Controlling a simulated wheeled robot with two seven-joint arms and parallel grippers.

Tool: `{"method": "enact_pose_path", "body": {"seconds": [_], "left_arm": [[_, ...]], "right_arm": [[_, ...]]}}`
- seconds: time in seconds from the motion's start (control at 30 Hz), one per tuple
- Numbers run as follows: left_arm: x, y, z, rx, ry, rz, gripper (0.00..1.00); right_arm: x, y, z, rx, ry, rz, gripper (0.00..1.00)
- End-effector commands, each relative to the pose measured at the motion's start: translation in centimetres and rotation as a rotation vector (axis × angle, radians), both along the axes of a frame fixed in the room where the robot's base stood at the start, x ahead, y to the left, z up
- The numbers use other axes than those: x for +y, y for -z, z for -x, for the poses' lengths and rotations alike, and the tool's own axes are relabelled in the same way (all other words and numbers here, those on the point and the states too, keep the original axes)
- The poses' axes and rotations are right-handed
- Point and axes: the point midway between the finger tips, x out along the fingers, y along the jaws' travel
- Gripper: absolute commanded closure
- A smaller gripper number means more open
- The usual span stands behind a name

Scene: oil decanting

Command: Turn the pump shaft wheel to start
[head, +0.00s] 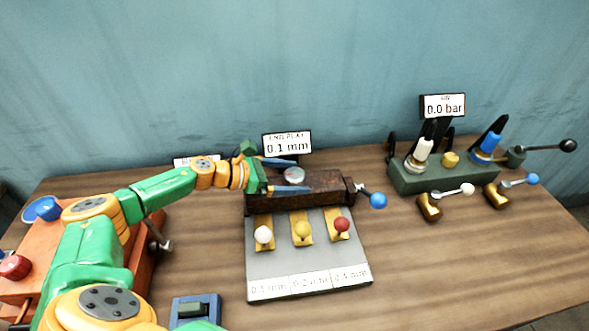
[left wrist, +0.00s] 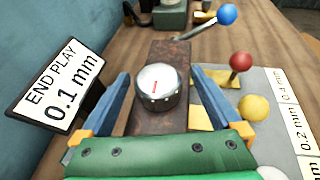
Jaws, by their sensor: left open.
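A round silver knob with a red mark on its white top (head: 294,175) sits on a dark, rusty block (head: 325,188); the knob also shows in the left wrist view (left wrist: 158,86). No label marks anything as the pump shaft wheel. My left gripper (head: 282,175) is open, with one blue finger on each side of the knob. In the left wrist view, gaps show between the knob and both fingers (left wrist: 160,92). My right gripper is not in view.
An END PLAY sign (head: 287,144) reading 0.1 mm stands behind the block. A grey plate (head: 300,265) with white, yellow and red knobs lies in front. A blue-balled lever (head: 377,200) projects right. A green valve unit (head: 440,178) stands at right, an orange machine (head: 25,253) at left.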

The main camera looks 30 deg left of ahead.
Motion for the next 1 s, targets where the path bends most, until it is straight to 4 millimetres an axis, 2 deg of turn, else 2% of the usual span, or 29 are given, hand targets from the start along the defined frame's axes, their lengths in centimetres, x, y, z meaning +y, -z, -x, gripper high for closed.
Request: {"method": "enact_pose_path", "body": {"seconds": [0.33, 0.37, 0.6, 0.67, 0.87, 1.0], "left_arm": [[-0.5, 0.4, -0.5, 0.0, 0.0, -0.001, 0.01], [-0.5, 0.4, -0.5, 0.0, 0.0, -0.001, 0.07], [-0.5, 0.4, -0.5, 0.0, 0.001, -0.001, 0.71], [-0.5, 0.4, -0.5, 0.0, 0.001, -0.001, 0.87], [-0.5, 0.3, -0.4, 0.002, -0.012, 0.0, 0.87], [-0.6, 0.1, -0.4, 0.004, -0.062, 0.0, 0.87]], "right_arm": [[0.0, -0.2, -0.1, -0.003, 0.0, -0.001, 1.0], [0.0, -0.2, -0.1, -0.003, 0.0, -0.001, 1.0], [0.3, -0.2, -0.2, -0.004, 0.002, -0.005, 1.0], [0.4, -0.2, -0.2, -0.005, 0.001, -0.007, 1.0], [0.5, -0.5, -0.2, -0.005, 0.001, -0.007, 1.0], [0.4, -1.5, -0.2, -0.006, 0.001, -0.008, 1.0]]}}
